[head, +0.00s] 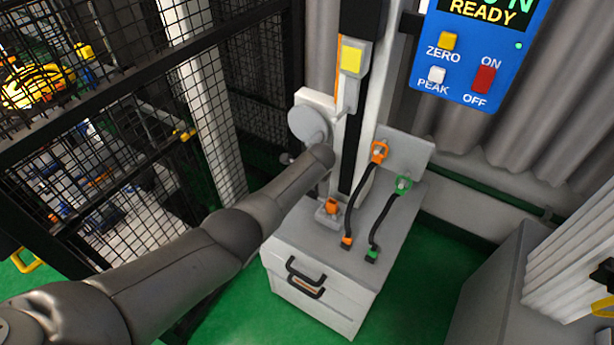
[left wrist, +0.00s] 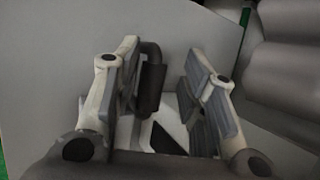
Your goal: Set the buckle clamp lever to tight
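In the left wrist view my left gripper (left wrist: 164,62) is open, its two fingers apart. A dark loop-shaped handle (left wrist: 151,80) lies between them, close beside the left finger; I cannot tell whether they touch. It may be the clamp lever, but its setting cannot be read. A white and black part (left wrist: 166,137) shows below it. In the head view my left arm reaches from the lower left to the column (head: 358,125), and I cannot make out the gripper's fingers there. My right gripper is not in view.
A grey cabinet (head: 312,312) carries two black straps with orange (head: 379,152) and green (head: 403,185) ends, and a small orange-topped block (head: 331,207). A blue READY panel (head: 465,65) hangs at upper right. Mesh fencing (head: 110,120) stands at left. Green floor (head: 425,275) is clear right of the cabinet.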

